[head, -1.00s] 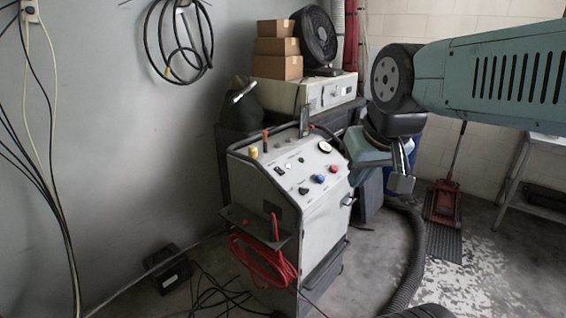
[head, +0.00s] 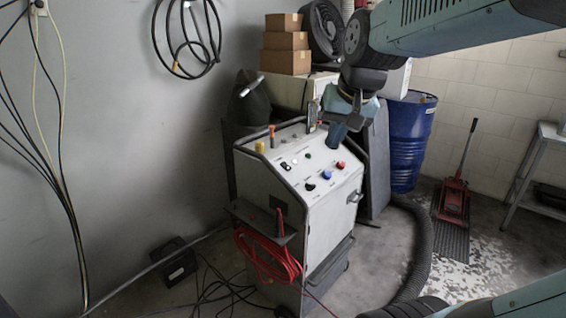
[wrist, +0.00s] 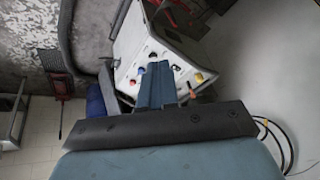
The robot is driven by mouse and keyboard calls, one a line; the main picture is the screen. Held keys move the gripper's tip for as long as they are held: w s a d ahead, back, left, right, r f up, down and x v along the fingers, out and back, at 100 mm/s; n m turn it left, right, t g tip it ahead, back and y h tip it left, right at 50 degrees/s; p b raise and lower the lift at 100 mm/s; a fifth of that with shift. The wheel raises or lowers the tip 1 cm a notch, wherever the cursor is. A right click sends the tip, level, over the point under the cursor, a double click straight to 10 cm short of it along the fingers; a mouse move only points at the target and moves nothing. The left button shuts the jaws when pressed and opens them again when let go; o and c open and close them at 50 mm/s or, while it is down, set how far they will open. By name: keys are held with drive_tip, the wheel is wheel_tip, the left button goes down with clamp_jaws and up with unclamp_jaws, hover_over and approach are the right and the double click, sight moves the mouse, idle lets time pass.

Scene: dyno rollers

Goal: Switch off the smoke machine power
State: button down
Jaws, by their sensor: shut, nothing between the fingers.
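The smoke machine (head: 325,215) is a white wheeled cabinet with a sloped control panel (head: 290,168) bearing knobs, buttons and small switches. A blue knob (head: 326,174), a red knob (head: 340,165) and a black knob (head: 310,187) sit near its front edge. Which control is the power switch cannot be told; labels are too small. My gripper (head: 335,146) is shut and empty, just above the panel's upper right part. In the wrist view, my gripper (wrist: 158,68) points at the panel (wrist: 145,50) and hides part of it. Contact cannot be told.
A blue barrel (head: 408,140) stands behind right of the cabinet. A red floor jack (head: 453,200), thick hose (head: 420,245) and red cable (head: 268,258) lie around.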

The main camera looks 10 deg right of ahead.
drive_tip(key=w+m, duration=0.3)
drive_tip(key=w, duration=0.8)
drive_tip(key=m+g+y, duration=0.2)
drive_tip(key=m, duration=0.3)
hover_over(288, 168)
drive_tip(key=s+d, duration=0.3)
drive_tip(key=s, duration=0.2)
wheel_tip(288, 168, down, 13)
drive_tip(key=shift+d+f, duration=0.2)
drive_tip(key=shift+w, duration=0.1)
drive_tip(key=x, duration=1.4)
drive_tip(key=shift+w+d, duration=0.2)
